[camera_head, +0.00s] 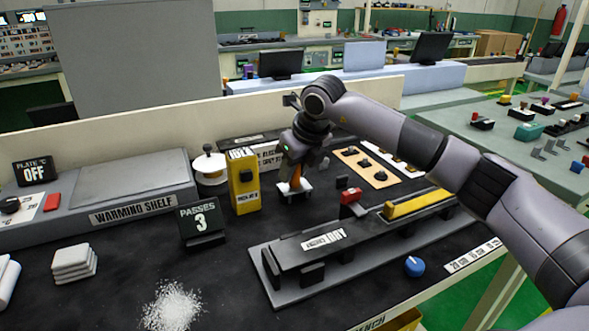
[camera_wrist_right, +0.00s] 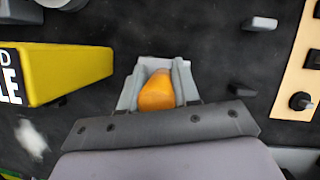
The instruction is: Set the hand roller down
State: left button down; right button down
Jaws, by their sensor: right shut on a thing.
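My right gripper (camera_head: 294,183) is low over the dark bench top, just right of the yellow box. Its fingers (camera_wrist_right: 157,88) are closed around the orange handle of the hand roller (camera_wrist_right: 157,95). My left gripper is not in view.
The yellow box (camera_head: 243,180) stands close on the left, with a white spool (camera_head: 209,170) beyond it. The tan strip with dark knobs (camera_head: 367,167) is to the right. A long grey fixture (camera_head: 340,248) lies in front. White granules (camera_head: 172,306) lie at front left.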

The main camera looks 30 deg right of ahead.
jog(key=shift+s+f, duration=0.1)
jog(key=shift+f, duration=0.4)
jog(key=c, duration=0.8)
grip_release()
jog(key=shift+d+f, duration=0.1)
jog(key=shift+f, duration=0.05)
jog(key=shift+r, duration=0.3)
jog(key=v, duration=1.2)
jog(key=shift+r+p, duration=0.3)
jog(key=shift+r, duration=0.25)
